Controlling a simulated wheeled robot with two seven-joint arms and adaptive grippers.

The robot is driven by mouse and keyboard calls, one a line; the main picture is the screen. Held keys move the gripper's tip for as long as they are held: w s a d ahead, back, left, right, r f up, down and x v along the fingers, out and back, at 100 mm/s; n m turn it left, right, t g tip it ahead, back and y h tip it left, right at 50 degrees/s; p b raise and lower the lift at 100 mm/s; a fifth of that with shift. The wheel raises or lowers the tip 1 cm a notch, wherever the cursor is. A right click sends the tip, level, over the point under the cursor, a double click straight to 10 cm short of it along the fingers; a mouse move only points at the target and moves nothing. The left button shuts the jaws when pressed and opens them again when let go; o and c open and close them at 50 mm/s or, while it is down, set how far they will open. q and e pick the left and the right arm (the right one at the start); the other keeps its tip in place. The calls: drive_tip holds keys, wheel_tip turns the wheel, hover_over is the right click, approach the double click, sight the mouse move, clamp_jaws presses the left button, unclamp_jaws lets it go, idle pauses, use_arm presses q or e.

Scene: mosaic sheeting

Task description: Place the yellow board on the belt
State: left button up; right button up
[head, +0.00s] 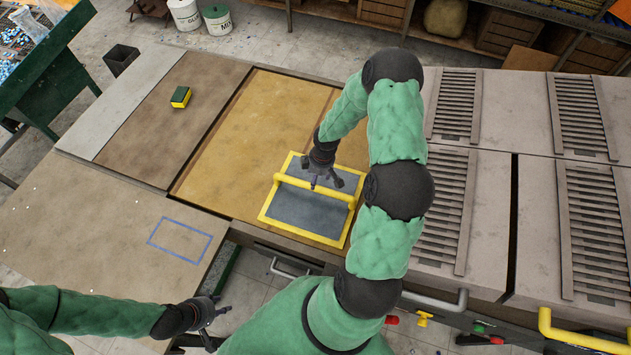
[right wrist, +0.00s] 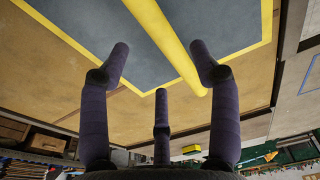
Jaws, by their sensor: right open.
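The yellow board (head: 292,207) has a yellow rim, a dark grey middle and a raised yellow bar handle (head: 335,195). It lies flat on the ochre panel (head: 250,125) of the bench. My right gripper (head: 325,180) is over the board at the handle, with its fingers spread. In the right wrist view the handle (right wrist: 168,38) runs between the open fingers (right wrist: 160,75), and they do not close on it. My left gripper (head: 218,318) is open and empty, low at the left, away from the board. I cannot tell which surface is the belt.
A blue-outlined rectangle (head: 180,241) marks the empty near-left table (head: 95,225). A yellow and black sponge-like block (head: 181,97) sits on the brown panel (head: 165,135). Slatted grey units (head: 455,205) stand to the right. Buckets (head: 217,20) are on the floor behind.

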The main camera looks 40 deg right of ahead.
drive_tip(key=shift+s+d+r, duration=0.1)
drive_tip(key=shift+s+r, duration=0.05)
drive_tip(key=shift+r, duration=1)
drive_tip(key=shift+s+r, duration=0.15)
drive_tip(key=shift+r, duration=1)
drive_tip(key=s+a+f+m+y, duration=0.1)
drive_tip(key=a+f+m+y, duration=0.15)
drive_tip(key=a, duration=0.75)
drive_tip(key=s+a+f+m+y, duration=0.1)
drive_tip(key=a+f, duration=0.3)
drive_tip(key=a, duration=0.7)
drive_tip(key=s+a+f+m, duration=0.2)
drive_tip(key=s+a+m, duration=0.2)
drive_tip(key=s+a, duration=0.4)
drive_tip(key=shift+s+a+g, duration=0.4)
drive_tip(key=shift+a, duration=0.45)
